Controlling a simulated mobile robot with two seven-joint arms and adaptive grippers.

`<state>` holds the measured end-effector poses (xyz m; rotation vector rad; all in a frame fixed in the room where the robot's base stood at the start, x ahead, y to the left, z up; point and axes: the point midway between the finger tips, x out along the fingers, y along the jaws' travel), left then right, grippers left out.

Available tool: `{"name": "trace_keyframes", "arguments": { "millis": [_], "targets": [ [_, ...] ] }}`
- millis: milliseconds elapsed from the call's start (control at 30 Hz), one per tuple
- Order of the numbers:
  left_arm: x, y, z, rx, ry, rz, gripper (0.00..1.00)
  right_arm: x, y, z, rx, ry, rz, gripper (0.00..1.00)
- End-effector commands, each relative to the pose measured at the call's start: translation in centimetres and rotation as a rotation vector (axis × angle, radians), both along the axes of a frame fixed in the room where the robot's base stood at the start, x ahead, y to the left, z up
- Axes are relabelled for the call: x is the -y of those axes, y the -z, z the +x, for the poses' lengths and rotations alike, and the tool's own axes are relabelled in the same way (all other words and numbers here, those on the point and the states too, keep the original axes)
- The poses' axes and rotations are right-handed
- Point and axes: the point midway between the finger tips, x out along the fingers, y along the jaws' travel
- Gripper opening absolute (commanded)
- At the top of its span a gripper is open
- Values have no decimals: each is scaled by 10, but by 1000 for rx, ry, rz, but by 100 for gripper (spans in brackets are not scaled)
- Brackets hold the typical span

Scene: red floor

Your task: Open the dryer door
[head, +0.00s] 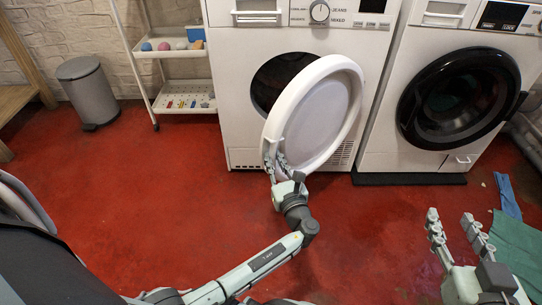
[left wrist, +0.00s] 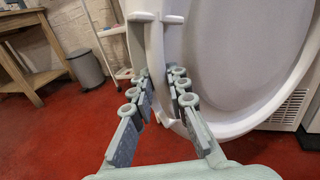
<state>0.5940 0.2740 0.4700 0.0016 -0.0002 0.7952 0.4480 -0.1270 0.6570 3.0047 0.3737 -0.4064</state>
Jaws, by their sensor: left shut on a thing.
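The dryer (head: 235,125) is the white machine in the middle of the head view. Its round white door (head: 325,115) stands partly open, swung out toward me, with the dark drum opening (head: 275,82) showing behind it. My left gripper (head: 276,160) is at the door's lower left rim, shut on the door handle. In the left wrist view its fingers (left wrist: 160,85) lie on both sides of the white handle (left wrist: 154,50) at the edge of the door (left wrist: 240,60). My right gripper (head: 452,220) is open and empty above the floor at the lower right.
A washing machine (head: 385,140) with a shut black round door stands right of the dryer. A white shelf cart (head: 170,82) and a grey bin (head: 88,90) stand to the left. A green cloth (head: 518,243) and a blue cloth (head: 507,195) lie at right. The red floor in front is clear.

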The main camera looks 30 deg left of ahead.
Motion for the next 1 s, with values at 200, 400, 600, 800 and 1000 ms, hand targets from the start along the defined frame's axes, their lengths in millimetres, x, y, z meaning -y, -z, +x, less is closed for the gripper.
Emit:
{"name": "trace_keyframes", "arguments": {
  "millis": [200, 400, 600, 800, 1000],
  "targets": [
    [7, -1, 2, 2, 11, -2, 0, 4, 6, -2, -30, 7, -12, 40],
    [9, -1, 3, 3, 13, -3, 0, 5, 8, -2, -37, 9, -15, 40],
    [9, -2, 4, 4, 14, -4, 0, 5, 8, -2, -37, 9, -15, 40],
    [9, -2, 4, 5, 14, -3, 25, 5, 8, -2, -37, 9, -15, 40],
    [7, -2, 2, 4, 10, -2, 36, 5, 8, -2, -37, 9, -15, 40]
  ]
}}
